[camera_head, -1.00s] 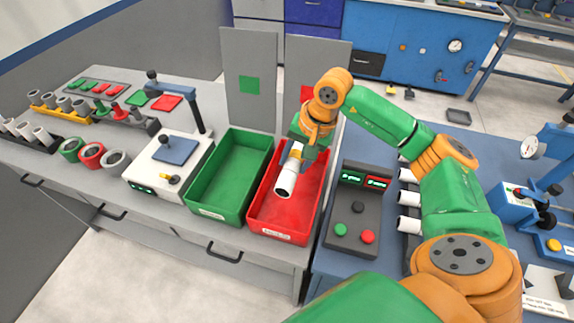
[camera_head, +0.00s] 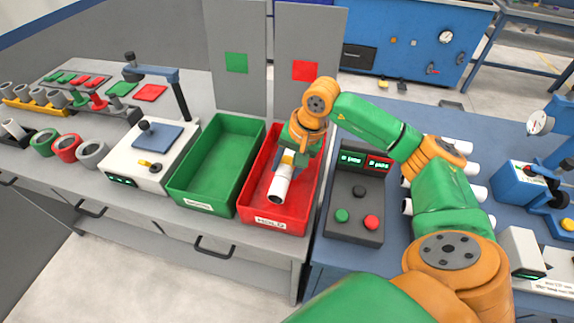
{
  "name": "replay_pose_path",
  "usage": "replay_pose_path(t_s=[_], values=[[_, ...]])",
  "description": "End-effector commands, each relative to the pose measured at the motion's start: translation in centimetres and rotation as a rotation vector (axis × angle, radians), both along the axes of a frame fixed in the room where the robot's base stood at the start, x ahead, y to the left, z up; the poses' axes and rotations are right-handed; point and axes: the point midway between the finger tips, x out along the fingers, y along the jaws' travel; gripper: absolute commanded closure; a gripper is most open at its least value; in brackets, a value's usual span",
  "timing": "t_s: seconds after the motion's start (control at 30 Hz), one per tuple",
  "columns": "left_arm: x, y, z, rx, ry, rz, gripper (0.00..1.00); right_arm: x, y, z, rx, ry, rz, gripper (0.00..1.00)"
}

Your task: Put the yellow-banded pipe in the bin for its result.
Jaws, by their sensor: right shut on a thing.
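The white pipe (camera_head: 280,187) has a yellow band near its upper end, at the jaws. My right gripper (camera_head: 290,163) is shut on that end and holds the pipe tilted, with its open lower end toward the front. The pipe is over or inside the red bin (camera_head: 272,223); I cannot tell whether it touches the floor. The green bin (camera_head: 205,203) stands just left of the red bin and looks empty. A green square marks the panel (camera_head: 237,88) behind the green bin, and a red square marks the panel (camera_head: 309,95) behind the red one. My left gripper is not in view.
A control box (camera_head: 353,208) with buttons and lit displays stands right of the red bin. Several white pipes (camera_head: 455,147) lie beyond it, partly behind my right arm. A white tester (camera_head: 146,158) with a post stands left of the green bin.

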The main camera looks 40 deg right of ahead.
Motion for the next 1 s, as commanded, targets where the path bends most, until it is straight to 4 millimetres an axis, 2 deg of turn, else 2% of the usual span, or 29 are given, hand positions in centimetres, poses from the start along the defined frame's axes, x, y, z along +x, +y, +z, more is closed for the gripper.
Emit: replay_pose_path(t_s=[0.87,0.9,1.0], values=[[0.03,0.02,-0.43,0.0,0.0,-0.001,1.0,-0.01,0.01,-0.17,0.0,0.0,0.0,1.0],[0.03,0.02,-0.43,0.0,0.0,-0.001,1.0,0.0,0.01,-0.16,0.0,0.0,0.0,0.46],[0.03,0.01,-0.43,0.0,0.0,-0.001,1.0,0.0,0.0,-0.16,0.0,0.0,0.0,0.19]])
